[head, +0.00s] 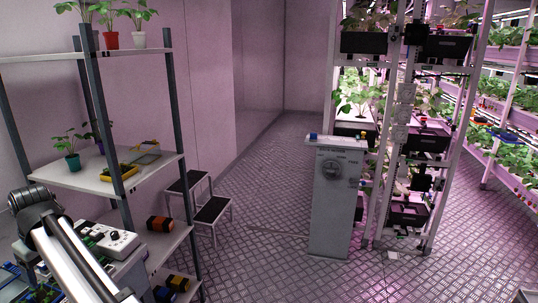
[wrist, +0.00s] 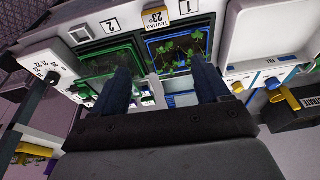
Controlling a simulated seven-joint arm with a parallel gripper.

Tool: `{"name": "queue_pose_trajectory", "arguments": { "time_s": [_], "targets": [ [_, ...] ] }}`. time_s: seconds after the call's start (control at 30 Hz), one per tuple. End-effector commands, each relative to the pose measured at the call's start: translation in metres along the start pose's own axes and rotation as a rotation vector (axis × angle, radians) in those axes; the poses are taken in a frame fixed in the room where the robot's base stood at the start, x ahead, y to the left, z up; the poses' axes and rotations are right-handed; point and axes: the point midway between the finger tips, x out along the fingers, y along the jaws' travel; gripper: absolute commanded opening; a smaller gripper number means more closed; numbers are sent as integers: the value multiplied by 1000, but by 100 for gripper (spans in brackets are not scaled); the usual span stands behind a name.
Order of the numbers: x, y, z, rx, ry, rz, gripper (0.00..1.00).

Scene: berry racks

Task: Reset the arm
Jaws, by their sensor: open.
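My gripper (wrist: 165,88) shows in the wrist view with its two dark blue fingers spread apart and nothing between them. Beyond the fingers is a panel with two framed trays, labelled 1 and 2. The blue-framed tray (wrist: 150,50) holds small green seedlings, and the green-framed tray (wrist: 83,54) is beside it on the left. In the head view my arm reaches in at the lower left; my gripper's fingers are not visible there.
A shelf rack (head: 88,176) with potted plants stands at the left, close to my arm. A step stool (head: 212,210), a grey cabinet (head: 334,205) and tall plant racks stand farther right. The floor (head: 270,180) between is mostly clear.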

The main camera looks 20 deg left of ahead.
Motion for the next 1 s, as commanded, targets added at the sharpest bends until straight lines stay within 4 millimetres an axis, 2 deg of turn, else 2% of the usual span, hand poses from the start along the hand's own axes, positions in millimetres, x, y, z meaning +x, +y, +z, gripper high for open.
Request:
{"name": "queue_pose_trajectory", "arguments": {
  "time_s": [0.13, 0.3, 0.53, 0.67, 0.87, 1.0],
  "targets": [
    [0, 5, -8, 101, 85, 31, 75],
    [2, 1, 19, 177, 164, 60, 75],
    [63, 0, 70, 235, 148, 70, 75],
    [101, 14, 109, 277, 118, 79, 75],
    [162, 49, 186, 363, 51, 94, 75],
    [200, 73, 244, 427, -3, 102, 75]
  ]
}}
